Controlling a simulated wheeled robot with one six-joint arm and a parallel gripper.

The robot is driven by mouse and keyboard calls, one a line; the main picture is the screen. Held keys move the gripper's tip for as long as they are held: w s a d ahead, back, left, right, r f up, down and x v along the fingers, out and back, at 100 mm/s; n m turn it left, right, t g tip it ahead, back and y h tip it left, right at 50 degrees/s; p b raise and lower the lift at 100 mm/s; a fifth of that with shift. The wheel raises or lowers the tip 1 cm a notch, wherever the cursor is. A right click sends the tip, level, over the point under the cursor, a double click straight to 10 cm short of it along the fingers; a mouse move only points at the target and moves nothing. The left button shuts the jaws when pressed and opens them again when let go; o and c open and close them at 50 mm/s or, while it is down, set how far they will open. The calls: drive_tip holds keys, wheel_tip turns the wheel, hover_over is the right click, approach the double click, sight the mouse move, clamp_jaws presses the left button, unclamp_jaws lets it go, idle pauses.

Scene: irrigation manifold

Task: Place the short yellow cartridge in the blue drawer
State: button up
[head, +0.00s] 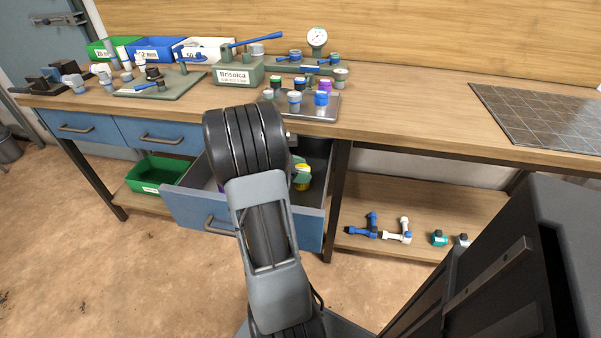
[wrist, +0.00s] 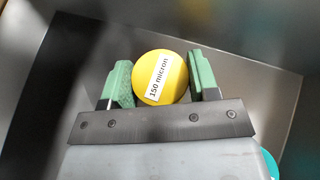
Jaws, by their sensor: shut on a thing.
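The yellow cartridge (wrist: 160,78) has a round top with a "150 micron" label in the wrist view. It sits between the two green fingers of my gripper (wrist: 161,83), which is shut on it. In the head view the cartridge (head: 303,178) shows just right of my arm, inside the open blue drawer (head: 188,207). Grey drawer walls surround it in the wrist view. My arm hides much of the drawer in the head view. I cannot tell whether the cartridge touches the drawer floor.
A teal thing (wrist: 269,163) shows at the lower right in the wrist view, and a purple thing shows in the drawer. A tray of cartridges (head: 312,106) stands on the bench above. A green bin (head: 153,174) and pipe fittings (head: 396,231) lie on the lower shelf.

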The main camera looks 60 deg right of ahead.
drive_tip(key=shift+f, duration=0.1)
drive_tip(key=shift+f, duration=0.25)
drive_tip(key=o, duration=1)
drive_tip(key=shift+s+a+f, duration=0.1)
drive_tip(key=shift+a+f, duration=0.05)
drive_tip(key=shift+f, duration=0.05)
drive_tip(key=shift+c, duration=0.2)
drive_tip(key=shift+r, duration=0.4)
drive_tip(key=p+v, duration=0.3)
drive_tip(key=v, duration=0.9)
drive_tip(key=shift+r, duration=0.2)
